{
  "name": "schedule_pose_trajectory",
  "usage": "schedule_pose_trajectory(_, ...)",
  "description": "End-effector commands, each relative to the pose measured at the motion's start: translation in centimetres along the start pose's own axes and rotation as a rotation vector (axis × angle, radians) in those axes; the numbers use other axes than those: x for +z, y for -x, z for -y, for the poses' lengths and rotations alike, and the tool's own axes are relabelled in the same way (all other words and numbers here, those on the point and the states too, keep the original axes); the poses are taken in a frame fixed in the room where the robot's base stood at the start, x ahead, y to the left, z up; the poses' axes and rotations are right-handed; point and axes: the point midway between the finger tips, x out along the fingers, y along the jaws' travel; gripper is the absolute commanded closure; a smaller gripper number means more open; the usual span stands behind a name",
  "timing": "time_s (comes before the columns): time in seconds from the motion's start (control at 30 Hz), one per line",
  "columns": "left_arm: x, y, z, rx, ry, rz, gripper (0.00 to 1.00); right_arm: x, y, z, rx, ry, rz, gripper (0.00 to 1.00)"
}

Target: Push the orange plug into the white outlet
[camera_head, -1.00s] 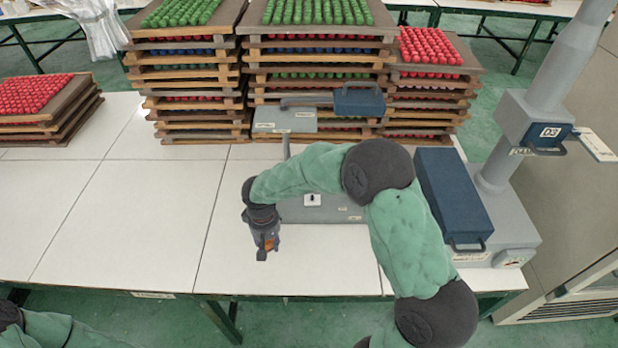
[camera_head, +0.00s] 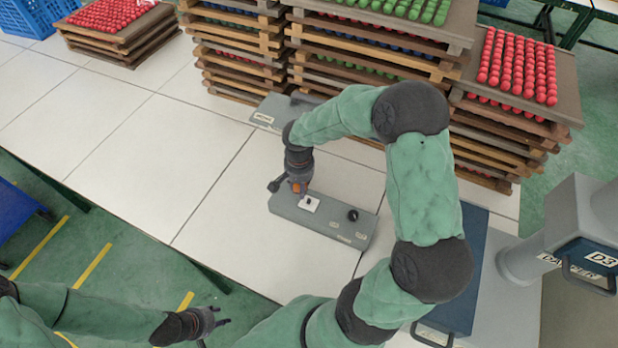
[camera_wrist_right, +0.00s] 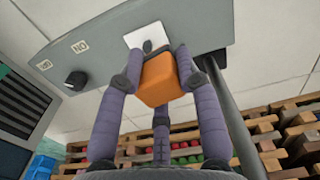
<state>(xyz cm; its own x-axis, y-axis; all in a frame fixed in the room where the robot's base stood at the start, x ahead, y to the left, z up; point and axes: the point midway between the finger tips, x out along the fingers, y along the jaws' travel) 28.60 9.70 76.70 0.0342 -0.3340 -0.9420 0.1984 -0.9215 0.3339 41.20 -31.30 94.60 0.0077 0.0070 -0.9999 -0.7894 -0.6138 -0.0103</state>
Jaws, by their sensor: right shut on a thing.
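The orange plug (camera_wrist_right: 160,82) is held between the fingers of my right gripper (camera_wrist_right: 165,78) in the right wrist view. Its front end is close to the white outlet (camera_wrist_right: 146,38) on a grey panel; I cannot tell whether they touch. In the head view my right gripper (camera_head: 298,184) is at the outlet (camera_head: 309,203), with a little orange of the plug (camera_head: 303,189) showing. The grey panel (camera_head: 285,208) lies on the white table. My left gripper (camera_head: 208,320) is empty, low at the bottom left, away from the table, with its fingers apart.
A black knob (camera_head: 352,215) and small labels sit on the panel right of the outlet. Stacked wooden trays (camera_head: 500,130) of red, green and blue pieces stand behind. A blue-topped grey unit (camera_head: 460,275) is on the right. The table's left part (camera_head: 130,150) is clear.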

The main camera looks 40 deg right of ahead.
Motion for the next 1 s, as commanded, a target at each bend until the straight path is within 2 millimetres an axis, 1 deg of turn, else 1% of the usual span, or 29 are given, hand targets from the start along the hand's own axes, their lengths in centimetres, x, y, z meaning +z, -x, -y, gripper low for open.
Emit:
schedule_pose_trajectory(0.03,0.0,0.5,-0.2,0.0,0.0,-0.001,0.6,-0.4,0.4,-1.1,0.001,-0.069,0.0,0.94)
schedule_pose_trajectory(0.07,0.0,0.6,-0.2,0.0,0.001,-0.001,0.6,-0.6,0.5,-1.6,0.002,-0.103,-0.001,0.94)
schedule_pose_trajectory(0.2,0.0,0.7,-0.2,0.0,0.001,-0.001,0.6,-1.0,0.6,-2.6,0.002,-0.189,-0.003,0.94)
schedule_pose_trajectory(0.47,0.0,0.0,0.0,0.0,0.0,0.0,0.6,-1.0,-0.5,-2.7,0.002,-0.197,-0.002,0.94)
schedule_pose_trajectory(0.87,-0.1,-1.8,0.6,0.0,0.0,0.0,0.6,-0.9,-3.8,-2.7,0.003,-0.193,-0.001,0.94)
schedule_pose_trajectory(1.0,-0.1,-2.7,1.0,0.0,0.0,0.0,0.6,-1.0,-4.7,-2.7,0.002,-0.193,-0.002,0.94)
